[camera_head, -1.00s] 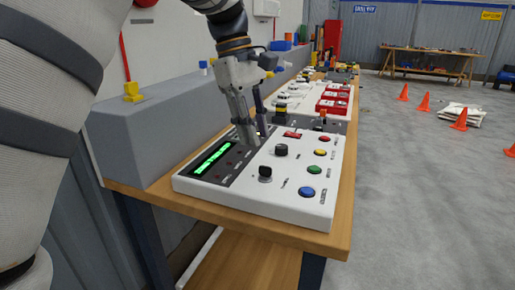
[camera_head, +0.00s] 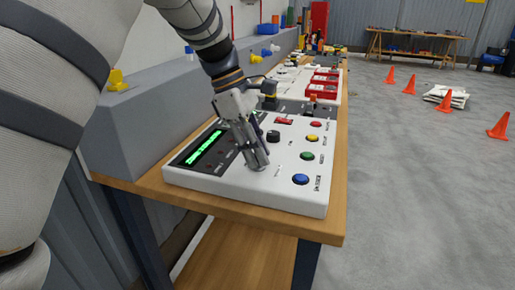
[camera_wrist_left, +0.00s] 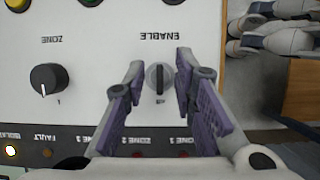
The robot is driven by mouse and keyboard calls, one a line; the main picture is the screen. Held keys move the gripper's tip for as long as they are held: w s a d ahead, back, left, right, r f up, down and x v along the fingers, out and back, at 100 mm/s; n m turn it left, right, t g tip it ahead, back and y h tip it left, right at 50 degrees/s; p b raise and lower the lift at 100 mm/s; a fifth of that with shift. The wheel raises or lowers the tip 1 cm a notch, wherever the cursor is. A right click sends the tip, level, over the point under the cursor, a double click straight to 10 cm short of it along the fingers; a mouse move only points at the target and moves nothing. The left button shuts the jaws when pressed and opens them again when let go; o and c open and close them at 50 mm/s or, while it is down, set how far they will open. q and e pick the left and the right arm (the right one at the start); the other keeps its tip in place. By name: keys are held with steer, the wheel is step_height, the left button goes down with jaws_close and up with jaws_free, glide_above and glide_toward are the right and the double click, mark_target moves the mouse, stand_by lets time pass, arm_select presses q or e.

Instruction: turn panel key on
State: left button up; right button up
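The white control panel (camera_head: 240,193) lies on the wooden bench. My left gripper (camera_head: 258,163) is over the near part of the panel. In the wrist view its purple-padded fingers are open, one on each side of the key, with gaps between them and the key. In the head view the gripper hides the key. My right gripper is not clearly in view.
A black ZONE knob (camera_wrist_left: 48,79) is beside the key; it also shows in the head view (camera_head: 273,136). Coloured buttons, including a blue one (camera_head: 300,179), line the panel's right side. A lit green display (camera_head: 205,149) is at left. A grey box (camera_head: 150,115) stands behind.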

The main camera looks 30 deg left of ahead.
arm_select(q)
jaws_close()
steer(key=shift+m, duration=0.3)
steer(key=m+g, duration=0.1)
steer(key=m, duration=0.1)
steer(key=shift+m, duration=0.3)
steer(key=m+g, duration=0.1)
steer(key=m, duration=0.1)
steer(key=shift+f+m+b, duration=0.1)
steer(key=shift+m+b, duration=0.2)
steer(key=m+g, duration=0.1)
steer(key=m, duration=0.2)
steer(key=shift+g+b, duration=0.3)
steer(key=shift+m+g+y, duration=0.4)
steer(key=shift+m+y, duration=0.3)
steer(key=shift+m, duration=0.9)
arm_select(e)
steer(key=shift+s+f+g, duration=0.5)
steer(key=shift+s+f, duration=0.6)
steer(key=shift+s, duration=0.05)
arm_select(q)
jaws_free()
